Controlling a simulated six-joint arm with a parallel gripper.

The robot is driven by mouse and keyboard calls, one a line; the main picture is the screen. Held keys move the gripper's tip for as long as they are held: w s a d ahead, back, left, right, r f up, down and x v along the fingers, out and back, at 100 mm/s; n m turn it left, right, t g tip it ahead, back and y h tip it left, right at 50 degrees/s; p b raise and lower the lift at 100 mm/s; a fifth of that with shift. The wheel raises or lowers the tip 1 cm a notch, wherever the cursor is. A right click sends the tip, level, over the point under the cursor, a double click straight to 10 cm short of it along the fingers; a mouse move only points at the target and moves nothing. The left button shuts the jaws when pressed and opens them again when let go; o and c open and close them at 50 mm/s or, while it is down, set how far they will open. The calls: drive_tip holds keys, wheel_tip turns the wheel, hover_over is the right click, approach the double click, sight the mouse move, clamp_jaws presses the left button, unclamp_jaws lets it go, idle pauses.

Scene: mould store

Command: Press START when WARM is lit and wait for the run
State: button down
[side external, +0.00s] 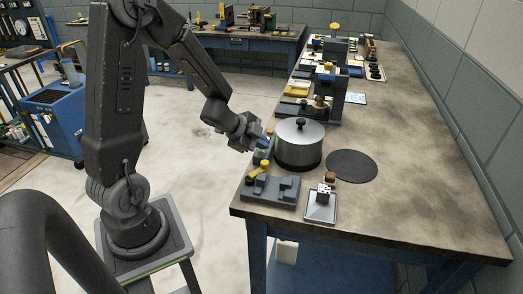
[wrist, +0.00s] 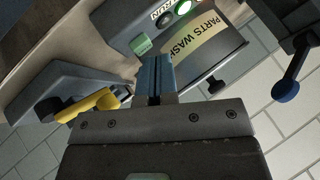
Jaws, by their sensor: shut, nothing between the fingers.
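A grey control panel (wrist: 205,50) labelled "PARTS WASH" shows in the wrist view; the label is cut off at its right. It has a green button (wrist: 142,45) whose marking I cannot read clearly. In the side view my gripper (side external: 265,143) is over the bench edge, left of a lidded metal pot (side external: 299,146).
A grey fixture with a yellow handle (side external: 262,178) stands at the bench's near corner; the yellow handle (wrist: 95,105) also shows in the wrist view. A small tray (side external: 320,207) and dark round mat (side external: 351,166) lie to the right. The bench's right side is clear.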

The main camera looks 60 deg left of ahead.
sight(262, 151)
drive_tip(key=shift+f, duration=0.3)
idle(0.5)
drive_tip(key=shift+r, duration=0.9)
drive_tip(key=shift+r, duration=2.5)
